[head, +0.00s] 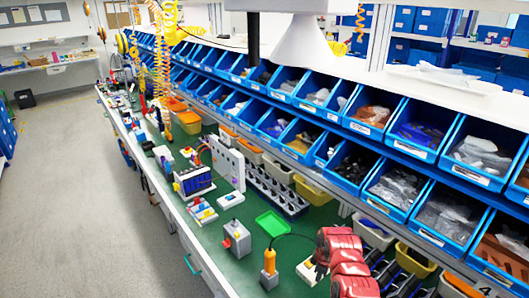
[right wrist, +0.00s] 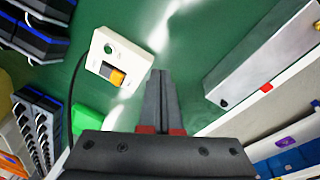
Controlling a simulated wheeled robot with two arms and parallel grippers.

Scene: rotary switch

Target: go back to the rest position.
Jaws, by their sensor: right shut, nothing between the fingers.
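My right gripper (right wrist: 158,100) shows in the right wrist view as two dark fingers pressed together with nothing between them, over the green bench top. A cream switch box (right wrist: 107,58) with an orange-and-black knob (right wrist: 117,77) and a round hole lies to the upper left of the fingertips, apart from them. In the head view a pale box (head: 311,271), seemingly the same one, stands at the lower right, partly hidden by my red arm. The fingertips cannot be made out in the head view. My left gripper is in neither view.
A green tray (head: 272,223), an orange tool (head: 269,262) with a black cable and a grey button box (head: 237,238) stand on the bench. Blue bins (head: 421,127) line the back. In the wrist view a long grey block (right wrist: 262,57) lies right of the fingers.

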